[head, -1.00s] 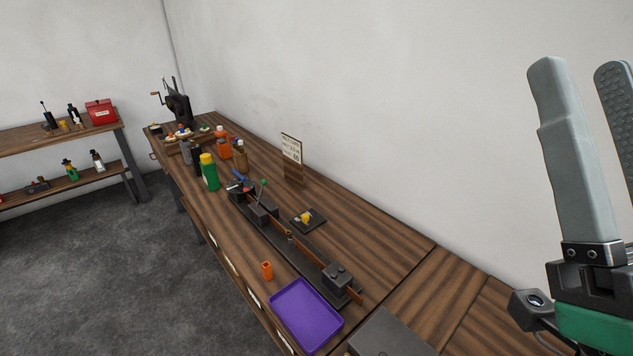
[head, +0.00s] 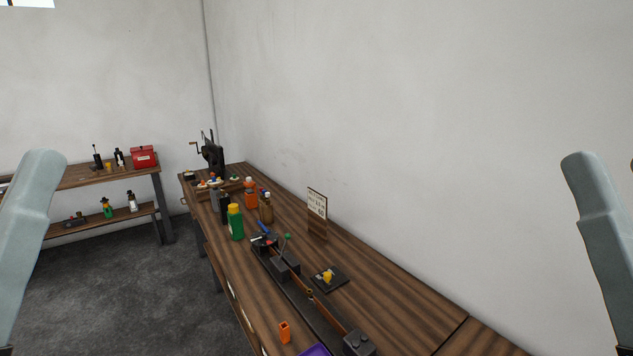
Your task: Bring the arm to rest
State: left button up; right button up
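My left gripper (head: 28,235) shows at the left edge as one pale grey finger pointing up. The rest of it is out of frame. My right gripper (head: 602,235) shows at the right edge as a similar upright grey finger, with a sliver of another part beside it. Both fingers are raised in front of the camera, apart from the bench and its objects. Nothing is seen held at the visible fingers. Whether either gripper is open or shut is hidden by the frame edges.
A long wooden bench (head: 400,305) runs along the wall. On it are a black rail fixture (head: 318,305), a green bottle (head: 236,223), an orange cup (head: 285,332), a purple tray (head: 315,350), a small sign (head: 317,203) and a hand-cranked machine (head: 212,155). A shelf (head: 80,175) stands left, beyond open floor.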

notch_tip(320, 180, up, 25)
jog(key=p, duration=2.1)
jog(key=shift+r, duration=0.15)
jog(key=shift+s, duration=0.1)
